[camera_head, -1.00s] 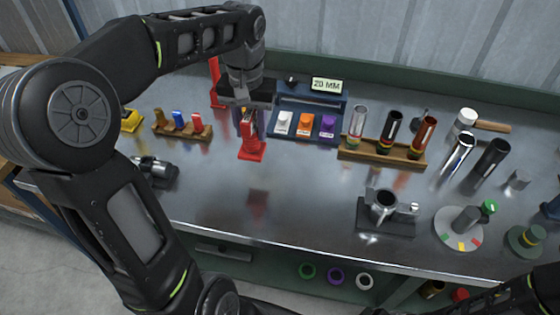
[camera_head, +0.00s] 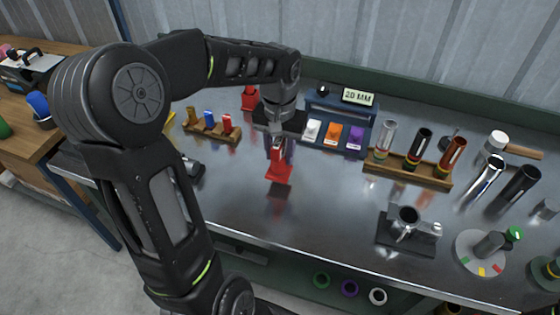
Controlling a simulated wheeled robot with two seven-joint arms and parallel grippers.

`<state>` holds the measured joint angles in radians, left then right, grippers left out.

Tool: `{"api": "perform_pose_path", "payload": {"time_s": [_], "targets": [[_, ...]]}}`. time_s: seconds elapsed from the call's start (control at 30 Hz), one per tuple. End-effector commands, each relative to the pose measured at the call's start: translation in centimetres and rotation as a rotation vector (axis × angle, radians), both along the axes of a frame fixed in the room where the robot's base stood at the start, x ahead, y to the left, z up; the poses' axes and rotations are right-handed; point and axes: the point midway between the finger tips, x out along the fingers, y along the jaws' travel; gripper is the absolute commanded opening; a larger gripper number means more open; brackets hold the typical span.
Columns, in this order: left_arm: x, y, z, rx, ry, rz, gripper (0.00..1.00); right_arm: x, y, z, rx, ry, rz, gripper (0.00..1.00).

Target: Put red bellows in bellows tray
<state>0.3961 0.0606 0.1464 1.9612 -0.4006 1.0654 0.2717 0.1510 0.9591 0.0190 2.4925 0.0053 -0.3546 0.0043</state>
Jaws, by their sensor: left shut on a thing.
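My left gripper (camera_head: 279,142) points down over the middle of the bench and is shut on a red piece (camera_head: 279,168), which looks like the red bellows. The fingers and wrist hide its upper part. The piece appears upright, with its red reflection on the metal top below it; I cannot tell whether it touches the bench. A blue tray (camera_head: 322,108) with a "20 MM" display stands behind and to the right, holding white, orange and purple pieces. I cannot tell whether this is the bellows tray. My right gripper is out of view.
A wooden rack (camera_head: 222,137) with small coloured pieces stands left of my gripper. A longer wooden rack (camera_head: 400,172) with tubes stands right. Another red object (camera_head: 249,98) is behind my wrist. A dark fixture (camera_head: 408,235) stands front right. The front middle bench is clear.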

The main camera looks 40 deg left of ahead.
Motion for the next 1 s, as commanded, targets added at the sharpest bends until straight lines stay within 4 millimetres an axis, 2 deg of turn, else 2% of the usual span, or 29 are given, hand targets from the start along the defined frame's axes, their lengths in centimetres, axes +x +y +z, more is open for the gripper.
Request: {"api": "perform_pose_path", "payload": {"time_s": [0.17,0.43,0.77,0.8,1.0], "targets": [[0.0,0.0,-0.2,0.000,0.001,0.000,0.00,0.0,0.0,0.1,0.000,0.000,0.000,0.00],[-0.1,0.0,-3.4,-0.001,0.002,0.000,0.00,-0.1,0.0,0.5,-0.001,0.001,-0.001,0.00],[0.0,0.0,-3.8,-0.001,-0.001,0.000,0.00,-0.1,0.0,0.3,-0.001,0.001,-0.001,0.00],[0.0,0.0,-3.9,-0.001,0.000,0.000,0.37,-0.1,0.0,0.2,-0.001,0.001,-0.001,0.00],[0.0,0.0,-3.8,-0.001,0.000,0.000,0.53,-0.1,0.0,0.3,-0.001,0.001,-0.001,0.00]]}}
